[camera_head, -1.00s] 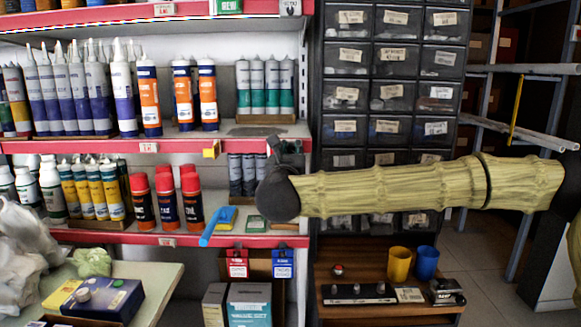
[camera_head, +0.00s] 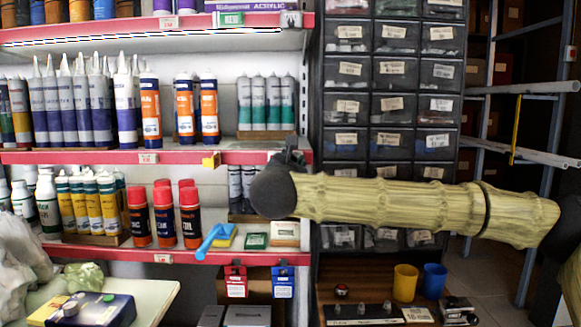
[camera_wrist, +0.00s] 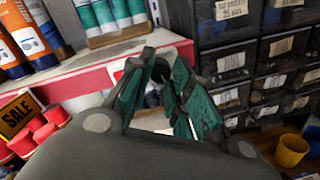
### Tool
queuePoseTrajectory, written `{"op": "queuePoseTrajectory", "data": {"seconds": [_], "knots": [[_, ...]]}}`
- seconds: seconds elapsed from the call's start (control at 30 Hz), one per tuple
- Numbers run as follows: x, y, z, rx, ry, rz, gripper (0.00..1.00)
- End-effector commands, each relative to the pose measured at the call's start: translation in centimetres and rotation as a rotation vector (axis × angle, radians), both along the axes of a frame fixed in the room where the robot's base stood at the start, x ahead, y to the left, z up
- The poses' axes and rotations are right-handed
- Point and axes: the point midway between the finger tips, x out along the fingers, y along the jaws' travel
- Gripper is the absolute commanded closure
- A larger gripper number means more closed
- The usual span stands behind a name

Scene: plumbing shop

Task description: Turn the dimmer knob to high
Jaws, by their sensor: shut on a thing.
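My gripper (camera_wrist: 160,72) is at the right end of the middle red shelf edge, in the middle of the wrist view. Its dark fingers with green pads close around a small dark, knob-like thing (camera_wrist: 154,97), which they mostly cover. A pale plate or label shows behind the fingers on the shelf edge. I cannot read any mark on it or the knob's setting. In the head view my gripper (camera_head: 288,157) is small and partly hidden by my dark wrist, and the knob is not clear there.
Shelves with tubes and cans fill the left; the middle shelf edge (camera_head: 120,157) runs to my gripper. A drawer cabinet (camera_head: 391,104) stands at the right. A low wooden table (camera_head: 350,280) holds yellow (camera_head: 405,283) and blue (camera_head: 434,281) cups. A blue box (camera_head: 85,311) lies at lower left.

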Motion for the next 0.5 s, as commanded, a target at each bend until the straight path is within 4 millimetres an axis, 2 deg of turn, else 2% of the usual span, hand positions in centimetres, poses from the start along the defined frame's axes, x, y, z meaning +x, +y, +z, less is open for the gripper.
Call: {"op": "queuePoseTrajectory", "data": {"seconds": [0.37, 0.4, 0.5], "knots": [[0.00, 0.02, -0.26, 0.001, 0.003, 0.000, 1.00], [0.00, 0.02, -0.26, 0.001, 0.003, 0.000, 0.73], [0.00, 0.03, -0.20, 0.001, 0.003, 0.000, 0.57]]}}
